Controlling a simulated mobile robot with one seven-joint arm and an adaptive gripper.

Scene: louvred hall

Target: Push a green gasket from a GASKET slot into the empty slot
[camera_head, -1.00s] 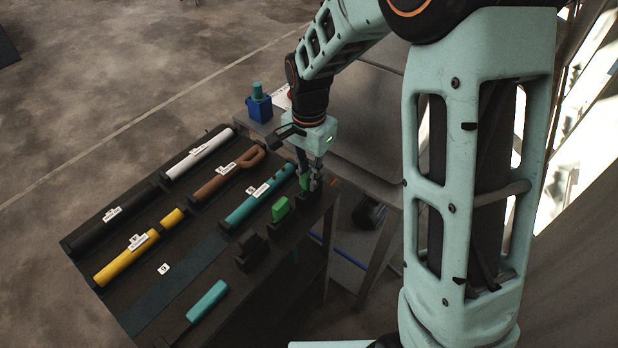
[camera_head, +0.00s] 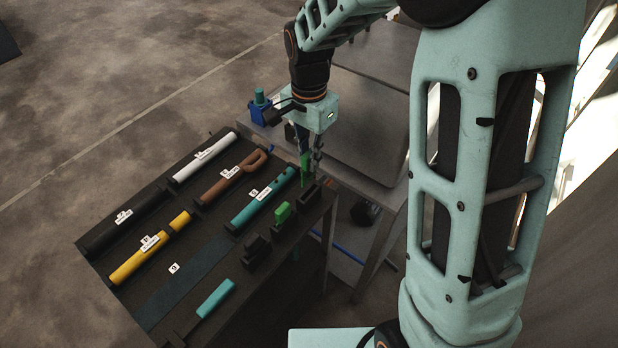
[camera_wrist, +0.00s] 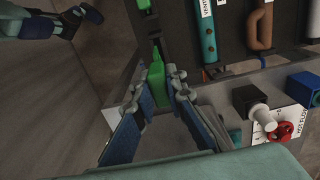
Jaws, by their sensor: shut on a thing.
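My gripper (camera_head: 310,168) is shut on a green gasket (camera_head: 304,163), holding it upright above a dark slot block (camera_head: 302,194) at the board's near right edge. In the wrist view the held gasket (camera_wrist: 156,76) sits between the fingertips (camera_wrist: 157,80). A second green gasket (camera_head: 283,213) stands in the neighbouring block; part of it shows at the top of the wrist view (camera_wrist: 143,4). A further dark block (camera_head: 255,249) in that row shows no green. Any GASKET lettering is too small to read.
The dark board (camera_head: 150,300) carries labelled white (camera_head: 204,156), brown (camera_head: 232,178), teal (camera_head: 262,196), black (camera_head: 125,222) and yellow (camera_head: 140,260) tools. A bare dark-blue strip (camera_head: 185,285) and a short teal handle (camera_head: 216,298) lie nearer. A blue block (camera_head: 260,112) stands behind.

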